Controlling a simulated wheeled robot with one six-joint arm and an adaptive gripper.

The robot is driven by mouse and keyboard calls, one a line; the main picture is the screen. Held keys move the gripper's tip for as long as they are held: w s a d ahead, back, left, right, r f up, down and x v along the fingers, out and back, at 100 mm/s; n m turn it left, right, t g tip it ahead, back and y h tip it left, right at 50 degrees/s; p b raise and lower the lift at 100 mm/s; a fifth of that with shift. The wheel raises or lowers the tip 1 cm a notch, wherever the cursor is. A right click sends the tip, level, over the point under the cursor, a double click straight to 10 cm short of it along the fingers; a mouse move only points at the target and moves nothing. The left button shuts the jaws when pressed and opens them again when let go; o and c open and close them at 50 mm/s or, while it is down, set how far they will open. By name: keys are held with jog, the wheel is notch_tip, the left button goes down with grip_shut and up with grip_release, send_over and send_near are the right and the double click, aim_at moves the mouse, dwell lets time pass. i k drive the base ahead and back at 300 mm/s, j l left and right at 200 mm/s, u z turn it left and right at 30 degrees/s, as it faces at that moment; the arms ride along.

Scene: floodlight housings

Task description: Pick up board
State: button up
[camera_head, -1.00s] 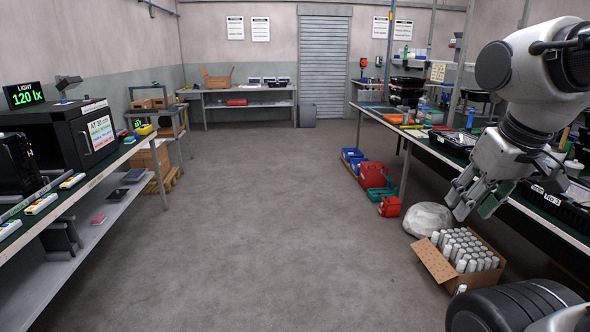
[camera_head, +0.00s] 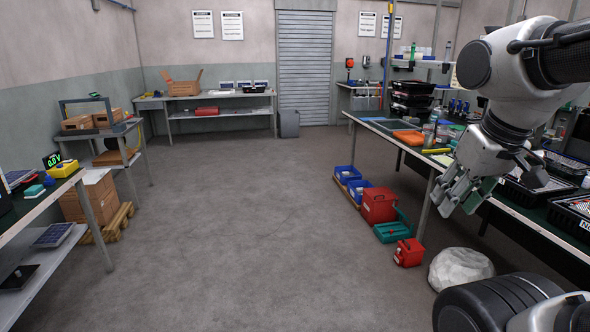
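My gripper (camera_head: 458,203) hangs at the right over the floor, beside the right workbench, with its fingers pointing down. A small green piece shows at its fingertips; I cannot tell whether it is part of the finger or a held board. I cannot tell whether the fingers are open or shut. No thing in view can be clearly made out as the board. The right workbench (camera_head: 520,216) carries black trays, an orange item (camera_head: 408,138) and small parts, partly hidden behind my arm.
Blue bins (camera_head: 358,189), a red box (camera_head: 379,206), a red case (camera_head: 408,252) and a pale rounded lump (camera_head: 460,267) lie along the right bench. At left are a bench with a yellow meter (camera_head: 63,169) and a pallet (camera_head: 112,225). The middle floor is clear.

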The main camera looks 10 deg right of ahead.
aim_at(445, 160)
jog(key=i+z, duration=0.2)
jog(key=i, duration=0.4)
jog(key=i+z, duration=0.2)
jog(key=i, duration=0.4)
jog(key=i+j+z, duration=0.2)
jog(key=i, duration=0.4)
jog(key=i+z, duration=0.3)
jog(key=i, duration=0.2)
jog(key=i+j+z, duration=0.15)
jog(key=i+z, duration=0.15)
jog(key=i, duration=0.2)
jog(key=i+j+z, duration=0.1)
jog(key=i+z, duration=0.3)
jog(key=i+j+z, duration=0.15)
jog(key=z, duration=0.2)
jog(key=i+j+z, duration=0.25)
jog(key=z, duration=0.15)
